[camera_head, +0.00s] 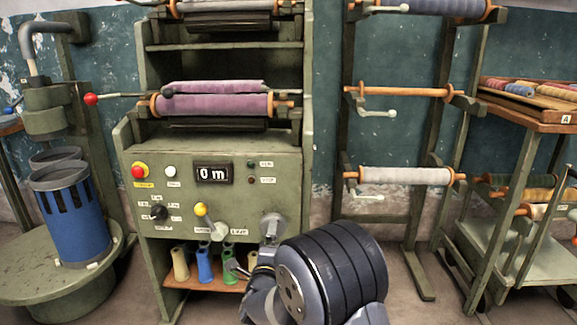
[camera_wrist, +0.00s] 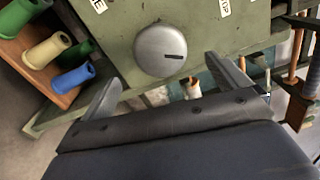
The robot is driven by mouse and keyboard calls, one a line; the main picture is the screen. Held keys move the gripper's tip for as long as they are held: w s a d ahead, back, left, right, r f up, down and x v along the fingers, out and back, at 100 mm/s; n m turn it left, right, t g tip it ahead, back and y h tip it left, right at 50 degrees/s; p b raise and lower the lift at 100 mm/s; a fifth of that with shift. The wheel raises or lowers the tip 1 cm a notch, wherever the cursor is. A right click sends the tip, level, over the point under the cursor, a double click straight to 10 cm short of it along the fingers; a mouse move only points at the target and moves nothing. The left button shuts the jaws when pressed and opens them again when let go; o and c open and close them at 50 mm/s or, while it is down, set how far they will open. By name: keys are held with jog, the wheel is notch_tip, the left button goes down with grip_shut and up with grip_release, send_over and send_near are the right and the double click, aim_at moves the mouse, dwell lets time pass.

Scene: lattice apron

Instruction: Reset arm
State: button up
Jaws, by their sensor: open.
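My gripper (camera_wrist: 168,88) is open in the wrist view, its two fingers spread apart with nothing between them. Just beyond the fingers is a round grey knob (camera_wrist: 160,50) with a dark slot, on the green machine's front panel. In the head view my arm reaches up to the lower right of the panel, in front of the same knob (camera_head: 273,225). I cannot tell whether a finger touches the panel.
The green machine (camera_head: 215,152) carries a purple roll (camera_head: 212,105), a display, a red button and a yellow-tipped lever (camera_head: 208,217). Coloured spools (camera_head: 205,262) stand on its low shelf. A blue bin (camera_head: 72,215) is at left. A roll rack and cart (camera_head: 520,250) stand at right.

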aim_at(282, 224)
jog(key=w+b, duration=0.2)
jog(key=w, duration=0.7)
jog(key=shift+w+d, duration=0.1)
jog(key=shift+d, duration=0.1)
